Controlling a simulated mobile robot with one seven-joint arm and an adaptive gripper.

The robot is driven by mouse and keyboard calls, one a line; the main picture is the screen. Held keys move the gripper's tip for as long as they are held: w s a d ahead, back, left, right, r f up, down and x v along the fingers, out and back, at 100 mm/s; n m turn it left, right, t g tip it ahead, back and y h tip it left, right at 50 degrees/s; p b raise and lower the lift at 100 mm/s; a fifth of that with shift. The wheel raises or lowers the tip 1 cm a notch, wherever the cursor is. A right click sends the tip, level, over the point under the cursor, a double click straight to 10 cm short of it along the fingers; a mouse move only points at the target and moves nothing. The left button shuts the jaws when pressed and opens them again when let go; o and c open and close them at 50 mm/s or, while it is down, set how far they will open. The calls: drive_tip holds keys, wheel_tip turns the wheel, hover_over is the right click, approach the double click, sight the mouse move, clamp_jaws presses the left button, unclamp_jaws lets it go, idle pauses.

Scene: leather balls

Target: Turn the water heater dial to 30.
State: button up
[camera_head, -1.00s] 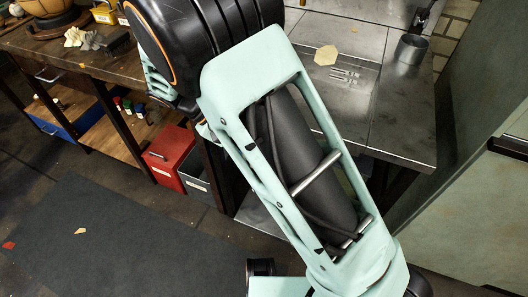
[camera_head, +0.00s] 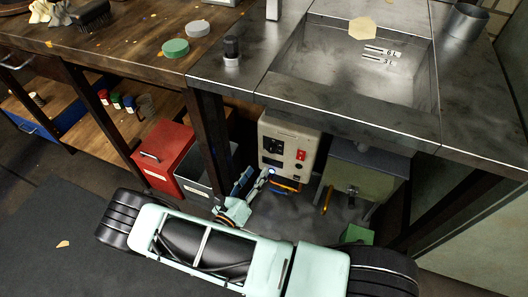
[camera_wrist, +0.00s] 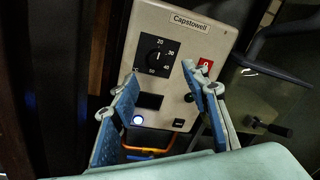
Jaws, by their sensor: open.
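The water heater (camera_head: 289,142) is a beige box under the steel sink counter in the head view. In the wrist view its tilted front panel (camera_wrist: 196,32) is labelled Capstowell. The black dial (camera_wrist: 155,57) has a light pointer mark and sits on a dark square with printed numbers, including 20, 30, 40 and 50. The exact pointer reading is too small to tell. My gripper (camera_wrist: 158,75) is open and empty, its blue pads on either side of the dial in the picture; contact is not visible. It also shows near the heater in the head view (camera_head: 257,178).
A red switch (camera_wrist: 203,66) is right of the dial, near my right finger. A lit button (camera_wrist: 138,120) is lower left. A table leg (camera_head: 212,135), grey bin (camera_head: 205,182) and red box (camera_head: 163,155) stand left; a greenish tank (camera_head: 365,175) stands right.

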sight(270, 150)
drive_tip(key=shift+n, duration=0.4)
drive_tip(key=x, duration=0.3)
drive_tip(key=b+x, duration=0.1)
drive_tip(key=x, duration=0.3)
drive_tip(key=b+x, duration=0.1)
drive_tip(key=x, duration=0.2)
drive_tip(key=shift+w+f, duration=0.4)
drive_tip(key=shift+w, duration=0.05)
clamp_jaws()
